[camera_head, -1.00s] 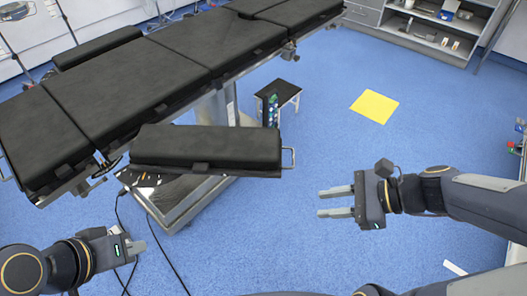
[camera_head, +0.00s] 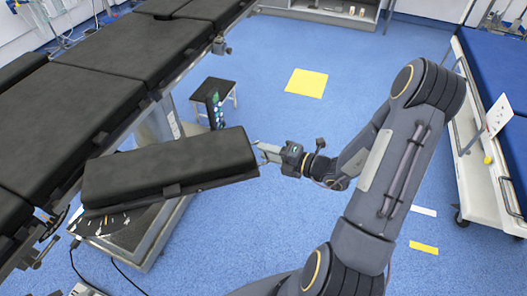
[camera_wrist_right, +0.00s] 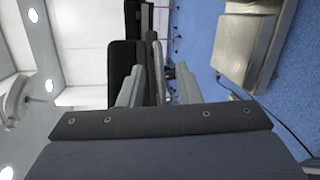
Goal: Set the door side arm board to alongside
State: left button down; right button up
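The arm board (camera_head: 168,170) is a black padded board on the side of the operating table (camera_head: 120,52). It sticks out at an angle from the table's long edge, its free end pointing right. A small metal handle (camera_wrist_right: 157,65) sits at that free end. My right gripper (camera_head: 264,152) is at the handle; in the wrist view its two fingers (camera_wrist_right: 158,88) stand apart with the handle between them. I cannot see a firm grip.
A small black step stool (camera_head: 222,90) stands behind the board, and a yellow mat (camera_head: 307,83) lies on the blue floor. A white-framed bed (camera_head: 478,140) stands at the right. The table's base (camera_head: 150,245) is under the board. Cables lie at the lower left.

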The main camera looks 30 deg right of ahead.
jog(key=shift+w+a+f, duration=0.1)
jog(key=shift+w+a, duration=0.25)
jog(key=shift+w, duration=0.2)
grip_shut()
